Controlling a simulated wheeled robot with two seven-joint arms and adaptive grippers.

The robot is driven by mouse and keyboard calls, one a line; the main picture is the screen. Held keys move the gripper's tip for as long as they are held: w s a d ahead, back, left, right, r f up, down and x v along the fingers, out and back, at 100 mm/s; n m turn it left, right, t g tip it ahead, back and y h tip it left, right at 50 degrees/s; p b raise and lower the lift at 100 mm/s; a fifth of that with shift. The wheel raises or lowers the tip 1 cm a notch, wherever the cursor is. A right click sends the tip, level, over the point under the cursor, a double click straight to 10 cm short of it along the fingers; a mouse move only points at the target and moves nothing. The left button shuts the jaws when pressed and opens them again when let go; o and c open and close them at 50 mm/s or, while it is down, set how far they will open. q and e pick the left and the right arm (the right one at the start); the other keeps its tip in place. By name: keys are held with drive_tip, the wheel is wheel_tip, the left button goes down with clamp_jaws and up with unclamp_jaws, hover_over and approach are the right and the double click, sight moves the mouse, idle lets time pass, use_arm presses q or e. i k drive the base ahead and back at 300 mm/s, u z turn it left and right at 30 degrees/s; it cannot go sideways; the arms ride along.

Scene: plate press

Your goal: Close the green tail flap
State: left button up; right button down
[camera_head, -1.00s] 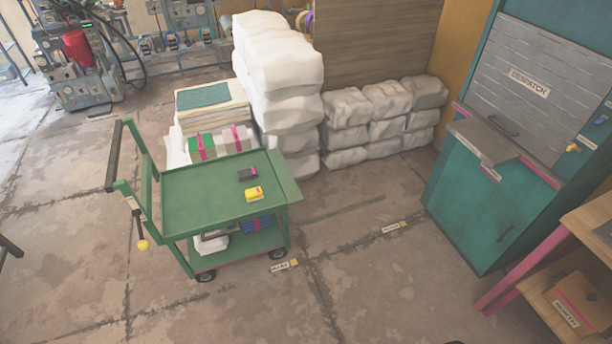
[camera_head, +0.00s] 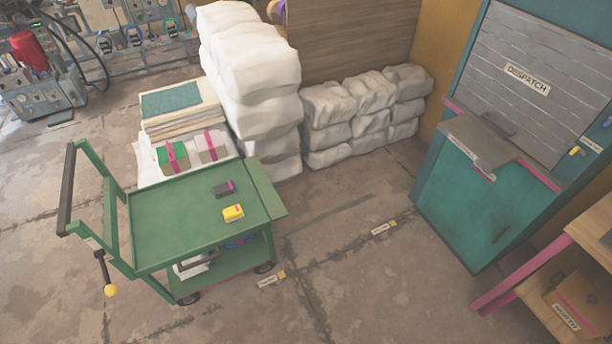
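The green cart (camera_head: 165,221) stands on the floor at left of centre. The green tail flap (camera_head: 264,188) is a panel along the right end of its top deck. It sticks out past the deck, roughly level with it, and faces the despatch cabinet. A lever with a yellow knob (camera_head: 110,290) hangs at the handle end. Neither of my grippers is in view.
White bags (camera_head: 250,75) and grey bags (camera_head: 365,115) are stacked behind the cart. A teal despatch cabinet (camera_head: 465,205) stands at right, with a wooden shelf unit (camera_head: 590,235) in front. Floor between cart and cabinet is clear, with small label markers (camera_head: 383,229).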

sight(275, 209)
drive_tip(key=z, duration=0.1)
drive_tip(key=i, duration=0.7)
drive_tip(key=u, duration=0.8)
drive_tip(key=i, duration=0.5)
drive_tip(key=u, duration=0.5)
